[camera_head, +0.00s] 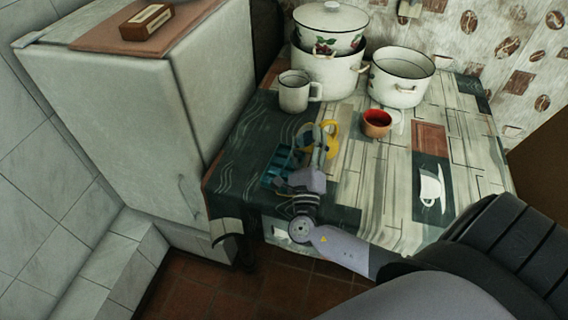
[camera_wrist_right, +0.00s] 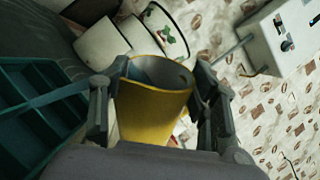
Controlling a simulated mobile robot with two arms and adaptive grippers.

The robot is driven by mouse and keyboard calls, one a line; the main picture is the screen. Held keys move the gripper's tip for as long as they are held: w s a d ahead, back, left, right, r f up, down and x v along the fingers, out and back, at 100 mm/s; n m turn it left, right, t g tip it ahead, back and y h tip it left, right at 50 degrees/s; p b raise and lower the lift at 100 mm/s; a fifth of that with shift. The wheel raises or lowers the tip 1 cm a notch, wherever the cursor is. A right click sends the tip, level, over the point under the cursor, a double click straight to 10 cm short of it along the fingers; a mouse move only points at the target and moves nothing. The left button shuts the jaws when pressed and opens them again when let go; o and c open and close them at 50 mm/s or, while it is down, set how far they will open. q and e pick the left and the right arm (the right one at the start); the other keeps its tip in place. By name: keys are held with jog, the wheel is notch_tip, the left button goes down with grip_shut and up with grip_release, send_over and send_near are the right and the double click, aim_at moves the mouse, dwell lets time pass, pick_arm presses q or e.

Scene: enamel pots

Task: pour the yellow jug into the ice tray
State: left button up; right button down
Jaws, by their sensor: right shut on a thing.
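The yellow jug (camera_head: 333,130) is held between the fingers of my right gripper (camera_head: 319,146), near the left part of the table. In the right wrist view the jug (camera_wrist_right: 150,112) sits between both fingers (camera_wrist_right: 162,72), with its open mouth showing a grey inside; I cannot make out its contents. The teal ice tray (camera_head: 275,170) lies on the table just left of the jug, partly hidden by my right gripper. Its compartments show at the left of the right wrist view (camera_wrist_right: 40,112). I cannot tell the jug's exact tilt. My left gripper is not in view.
A white mug (camera_head: 294,93), a red-and-white cup (camera_head: 377,122), a white pot (camera_head: 401,78) and stacked lidded pots (camera_head: 327,72) stand behind the jug. A white cabinet (camera_head: 130,100) borders the table (camera_head: 375,200) on the left. The table's right front is clear.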

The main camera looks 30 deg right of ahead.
jog(key=shift+a+r+n+t+y, duration=0.1)
jog(key=shift+r+n+t+y, duration=0.15)
jog(key=shift+n, duration=0.3)
jog(key=shift+r+n+t+y, duration=0.15)
jog(key=shift+n+t, duration=0.1)
jog(key=shift+n, duration=0.3)
jog(key=shift+w+a+f+n+t+y+b, duration=0.15)
jog(key=shift+n+t+y+b, duration=0.1)
jog(key=shift+n, duration=0.35)
jog(key=shift+s+a+f+n+t+y+b, duration=0.15)
jog(key=shift+n+t, duration=0.1)
jog(key=shift+n, duration=0.35)
jog(key=shift+w+r+n, duration=0.15)
jog(key=shift+r+n, duration=0.15)
jog(key=shift+r+n+t+y+p, duration=0.4)
jog(key=shift+n+p, duration=0.1)
jog(key=shift+n, duration=0.1)
jog(key=shift+f, duration=0.15)
jog(key=f+m+g+h+b, duration=0.1)
jog(key=m, duration=0.2)
jog(key=shift+d+f, duration=0.1)
jog(key=shift+f, duration=0.1)
jog(key=m, duration=0.1)
jog(key=m+g+h, duration=0.1)
jog(key=shift+d+r+m+g+p, duration=0.15)
jog(key=shift+d+m+g+p, duration=0.15)
jog(key=shift+p, duration=0.1)
